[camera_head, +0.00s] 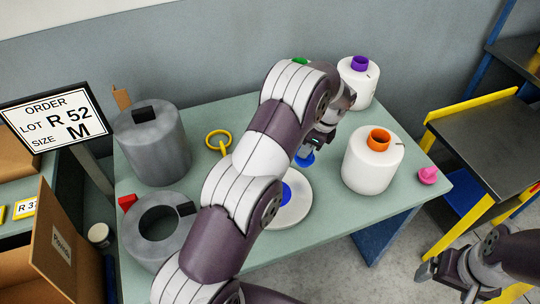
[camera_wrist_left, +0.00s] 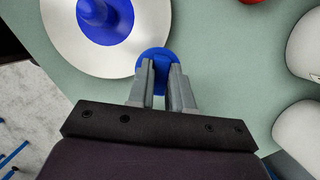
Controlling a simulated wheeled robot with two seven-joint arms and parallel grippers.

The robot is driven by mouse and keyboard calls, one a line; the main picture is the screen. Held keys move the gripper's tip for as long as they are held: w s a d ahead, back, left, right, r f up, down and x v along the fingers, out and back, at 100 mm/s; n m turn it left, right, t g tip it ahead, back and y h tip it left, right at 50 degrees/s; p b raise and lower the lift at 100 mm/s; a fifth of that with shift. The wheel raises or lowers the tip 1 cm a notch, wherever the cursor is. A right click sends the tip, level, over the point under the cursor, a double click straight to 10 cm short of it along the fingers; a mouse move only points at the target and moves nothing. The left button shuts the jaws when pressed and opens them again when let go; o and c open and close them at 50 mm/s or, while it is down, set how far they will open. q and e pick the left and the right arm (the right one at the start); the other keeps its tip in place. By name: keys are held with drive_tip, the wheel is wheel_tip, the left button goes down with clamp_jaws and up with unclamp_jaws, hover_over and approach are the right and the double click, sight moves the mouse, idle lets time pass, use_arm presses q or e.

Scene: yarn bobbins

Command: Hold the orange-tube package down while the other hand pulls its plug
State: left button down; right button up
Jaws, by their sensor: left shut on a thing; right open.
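The orange-tube package (camera_head: 368,170) is a white bobbin with an orange tube on top. It stands upright at the table's right side. A pink plug (camera_head: 428,175) lies on the table to its right. My left gripper (camera_head: 310,149) is left of the package and apart from it. It is shut on a blue plug (camera_head: 305,160), which also shows between the fingers (camera_wrist_left: 160,68) in the left wrist view (camera_wrist_left: 157,53). My right gripper (camera_head: 440,281) is open at the lower right, off the table.
A flat white package with a blue tube (camera_head: 287,212) lies partly behind my left arm. A purple-tube package (camera_head: 359,85) stands at the back. Grey cylinders (camera_head: 155,150) and a yellow ring (camera_head: 219,135) are on the left. Bare table (camera_head: 335,208) lies in front of the orange-tube package.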

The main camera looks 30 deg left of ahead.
use_arm(q)
drive_tip(key=shift+w+a+r+m+t, duration=0.25)
drive_tip(key=shift+w+m, duration=0.25)
drive_tip(key=shift+m, duration=0.3)
drive_tip(key=w+a+r+m+t+b, duration=0.1)
drive_tip(key=w+r+m+t+b, duration=0.1)
drive_tip(key=w+r+m, duration=0.45)
drive_tip(key=s+a+f+p, duration=0.1)
drive_tip(key=a+f, duration=0.3)
drive_tip(key=s+a+f+m+p, duration=0.1)
drive_tip(key=s+a+f, duration=0.1)
drive_tip(key=f, duration=0.3)
drive_tip(key=s+a+f+m+p, duration=0.1)
drive_tip(key=a+f, duration=0.3)
drive_tip(key=a, duration=0.1)
drive_tip(key=shift+s+a+f+m+t+h, duration=0.2)
drive_tip(key=shift+s+a+m+t+h, duration=0.1)
drive_tip(key=shift+h, duration=0.1)
drive_tip(key=shift+f, duration=0.2)
drive_tip(key=shift+f, duration=0.1)
drive_tip(key=c, duration=1)
unclamp_jaws()
drive_tip(key=shift+c, duration=0.2)
